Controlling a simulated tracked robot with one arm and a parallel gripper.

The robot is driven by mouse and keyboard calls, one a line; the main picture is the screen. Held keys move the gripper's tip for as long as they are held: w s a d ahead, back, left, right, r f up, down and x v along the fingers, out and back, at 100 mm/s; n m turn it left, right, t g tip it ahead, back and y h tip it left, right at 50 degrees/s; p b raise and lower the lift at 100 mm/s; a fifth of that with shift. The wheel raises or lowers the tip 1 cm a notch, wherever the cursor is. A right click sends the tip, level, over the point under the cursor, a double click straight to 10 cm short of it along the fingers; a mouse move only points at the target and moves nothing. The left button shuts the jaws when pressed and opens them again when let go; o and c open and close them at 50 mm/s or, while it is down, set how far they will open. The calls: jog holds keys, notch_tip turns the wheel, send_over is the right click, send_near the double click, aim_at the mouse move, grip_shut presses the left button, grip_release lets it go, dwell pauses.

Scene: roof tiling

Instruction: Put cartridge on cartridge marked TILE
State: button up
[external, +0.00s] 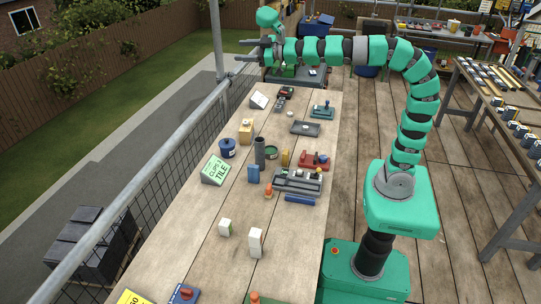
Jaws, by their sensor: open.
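A green-and-white sign (215,169) reading TILE, with a line above it that looks like CLIPS, stands tilted at the left side of the wooden bench. I cannot tell for certain which objects are the cartridges. Near the sign stand a dark grey cylinder (260,151), a small blue block (253,174) and a yellow upright piece (285,158). My gripper (243,50) is open and empty, pointing left above the far end of the bench, well away from these objects.
A grey tray with parts (299,180), a red tool (315,161), a blue pot (227,148) and an orange cone (268,189) crowd the bench's middle. A metal railing (150,170) runs along its left. Bare wood surrounds the white boxes.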

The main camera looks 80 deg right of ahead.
jog(key=s+d+r+m+g, duration=0.1)
jog(key=s+r, duration=0.3)
jog(key=s, duration=0.5)
jog(key=s+d+r+m+g+h, duration=0.1)
jog(key=s+d+r+m, duration=0.2)
jog(key=s, duration=0.6)
notch_tip(320, 180, up, 2)
jog(key=shift+s+r+m, duration=0.15)
jog(key=shift+m, duration=0.65)
jog(key=shift+d, duration=0.1)
